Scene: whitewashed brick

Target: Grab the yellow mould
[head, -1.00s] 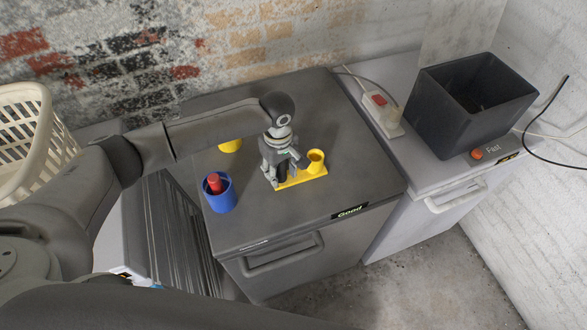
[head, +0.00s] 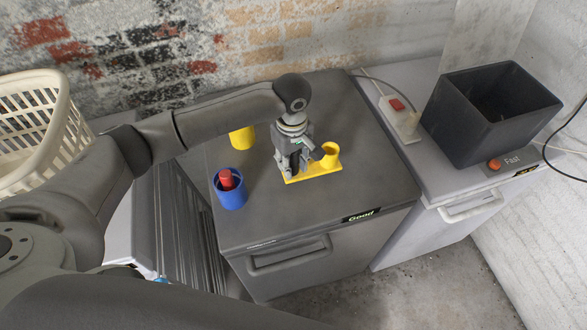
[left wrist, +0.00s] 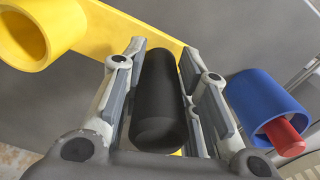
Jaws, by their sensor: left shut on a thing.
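The yellow mould (head: 318,172) lies flat on the dark cabinet top, a plate with a round open cup at its right end. It also shows in the left wrist view (left wrist: 130,27), with its cup at upper left. My left gripper (head: 291,170) points down over the plate's left end. Its fingers stand on either side of a black cylinder (left wrist: 158,105) and are shut on it. The cylinder is at the plate, its lower end hidden. My right gripper is not in view.
A blue cup (head: 233,197) holding a red object (head: 226,178) stands left of the gripper. A second yellow piece (head: 242,138) is behind it. A black bin (head: 485,130) and a power strip (head: 402,122) are at right, a cream basket (head: 35,150) at far left.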

